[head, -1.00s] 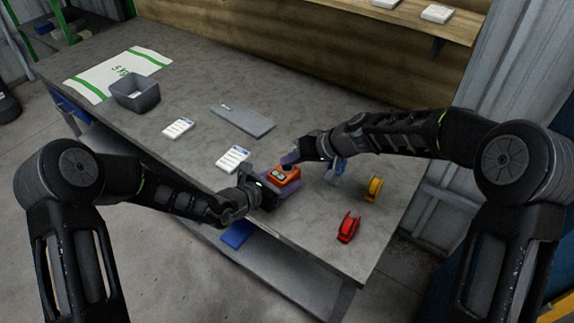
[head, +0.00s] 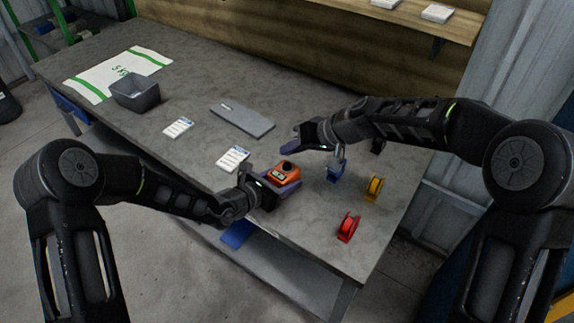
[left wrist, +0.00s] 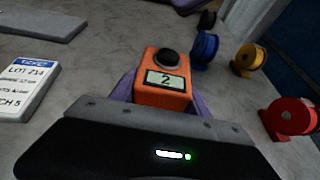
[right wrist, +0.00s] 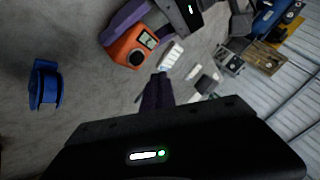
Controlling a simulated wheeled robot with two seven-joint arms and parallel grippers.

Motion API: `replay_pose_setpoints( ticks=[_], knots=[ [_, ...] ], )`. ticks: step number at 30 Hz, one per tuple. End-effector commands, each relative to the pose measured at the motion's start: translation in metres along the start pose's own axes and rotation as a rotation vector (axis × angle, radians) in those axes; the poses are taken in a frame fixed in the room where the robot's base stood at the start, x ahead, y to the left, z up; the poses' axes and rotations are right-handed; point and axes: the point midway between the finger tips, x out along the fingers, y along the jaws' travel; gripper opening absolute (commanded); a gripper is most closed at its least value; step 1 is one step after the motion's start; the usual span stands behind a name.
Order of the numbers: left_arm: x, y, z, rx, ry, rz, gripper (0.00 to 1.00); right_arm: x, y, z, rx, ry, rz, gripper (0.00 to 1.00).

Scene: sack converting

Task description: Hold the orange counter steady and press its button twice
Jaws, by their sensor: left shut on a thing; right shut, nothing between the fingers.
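The orange counter (head: 284,172) stands on the grey bench, with a black button on top. In the left wrist view the counter (left wrist: 163,95) shows a display reading 2. My left gripper (head: 280,183) is shut on the counter, with its purple fingers on either side of the body. My right gripper (head: 291,147) is shut and empty, above and behind the counter, apart from it. In the right wrist view its closed fingers (right wrist: 156,92) are clear of the counter (right wrist: 131,46), whose button is uncovered.
Blue (head: 336,168), yellow (head: 373,188) and red (head: 348,227) tape dispensers stand right of the counter. A white label card (head: 233,158) and a grey slab (head: 242,120) lie left and behind. A grey bin (head: 136,93) stands far left near a striped sack (head: 118,73).

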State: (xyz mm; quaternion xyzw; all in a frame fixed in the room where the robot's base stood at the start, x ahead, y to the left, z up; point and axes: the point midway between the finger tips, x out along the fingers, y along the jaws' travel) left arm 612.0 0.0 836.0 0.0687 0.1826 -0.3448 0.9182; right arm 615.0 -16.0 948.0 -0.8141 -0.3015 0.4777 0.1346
Motion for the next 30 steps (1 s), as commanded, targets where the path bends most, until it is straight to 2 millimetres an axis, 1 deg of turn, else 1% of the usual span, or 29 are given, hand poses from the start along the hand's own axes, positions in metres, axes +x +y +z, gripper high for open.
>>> replay_pose_setpoints(
  ticks=[3,9,25,26,30],
  knots=[
    [0.000,0.000,0.000,0.000,0.000,0.000,0.07,-0.009,-0.006,-0.007,-0.001,0.002,0.000,0.00],
    [0.000,0.000,0.000,0.000,0.000,0.000,0.07,-0.017,-0.012,-0.013,0.000,0.000,0.000,0.00],
    [0.000,0.000,0.000,0.000,0.000,0.000,0.07,-0.018,-0.012,-0.013,0.001,0.000,0.000,0.00],
    [0.000,0.000,0.000,0.000,0.000,0.000,0.55,-0.018,-0.012,-0.013,0.001,0.000,0.000,0.00],
    [0.000,0.000,0.000,0.000,0.000,0.000,0.67,-0.018,-0.012,-0.013,0.001,0.000,0.000,0.00]
  ],
)
